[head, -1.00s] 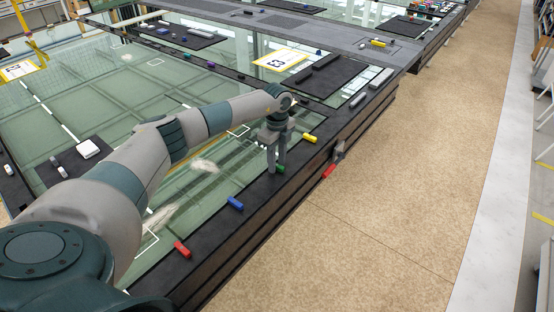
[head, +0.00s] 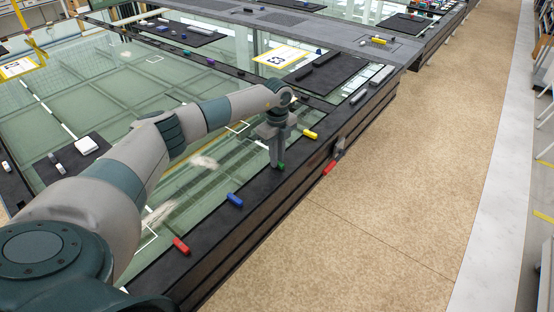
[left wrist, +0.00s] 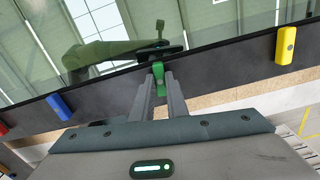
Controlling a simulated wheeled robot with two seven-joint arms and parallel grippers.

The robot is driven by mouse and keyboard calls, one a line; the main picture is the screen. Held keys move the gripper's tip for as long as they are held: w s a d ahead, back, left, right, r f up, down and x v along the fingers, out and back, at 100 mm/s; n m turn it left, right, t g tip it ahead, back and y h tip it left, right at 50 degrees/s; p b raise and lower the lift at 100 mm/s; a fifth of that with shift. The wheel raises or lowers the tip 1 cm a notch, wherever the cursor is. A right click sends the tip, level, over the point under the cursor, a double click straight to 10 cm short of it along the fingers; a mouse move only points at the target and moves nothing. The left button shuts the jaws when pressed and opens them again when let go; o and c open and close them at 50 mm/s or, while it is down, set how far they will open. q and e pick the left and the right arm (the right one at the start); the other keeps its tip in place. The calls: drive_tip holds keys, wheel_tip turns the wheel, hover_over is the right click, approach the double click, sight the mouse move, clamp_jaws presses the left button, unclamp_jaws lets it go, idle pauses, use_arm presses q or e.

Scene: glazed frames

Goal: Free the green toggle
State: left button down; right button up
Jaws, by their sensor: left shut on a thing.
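The green toggle (head: 281,167) is a small piece on the dark rim of the glazed frame (head: 215,222), between the blue and yellow toggles. My left gripper (head: 276,165) reaches down to it from above. In the left wrist view the green toggle (left wrist: 158,75) stands between the tips of my left gripper (left wrist: 159,82), which is shut on it. The fingers hide part of the toggle, and I cannot tell whether it still touches the rim. My right gripper is not in view.
A red toggle (head: 181,245), a blue toggle (head: 235,199) and a yellow toggle (head: 310,133) lie along the same rim. A grey part with a red end (head: 329,168) sticks out from the frame's outer side. The floor (head: 420,170) to the right is clear.

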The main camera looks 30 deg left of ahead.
use_arm(q)
drive_tip(key=m+b, duration=0.3)
drive_tip(key=m, duration=0.1)
drive_tip(key=shift+f, duration=0.15)
drive_tip(key=m+b, duration=0.4)
drive_tip(key=shift+m, duration=0.4)
drive_tip(key=m+b, duration=0.2)
drive_tip(key=m, duration=0.1)
drive_tip(key=shift+m, duration=0.3)
drive_tip(key=m+b, duration=0.2)
drive_tip(key=m, duration=0.1)
drive_tip(key=shift+r+m, duration=0.2)
drive_tip(key=shift+m, duration=0.2)
drive_tip(key=shift+m+b, duration=0.3)
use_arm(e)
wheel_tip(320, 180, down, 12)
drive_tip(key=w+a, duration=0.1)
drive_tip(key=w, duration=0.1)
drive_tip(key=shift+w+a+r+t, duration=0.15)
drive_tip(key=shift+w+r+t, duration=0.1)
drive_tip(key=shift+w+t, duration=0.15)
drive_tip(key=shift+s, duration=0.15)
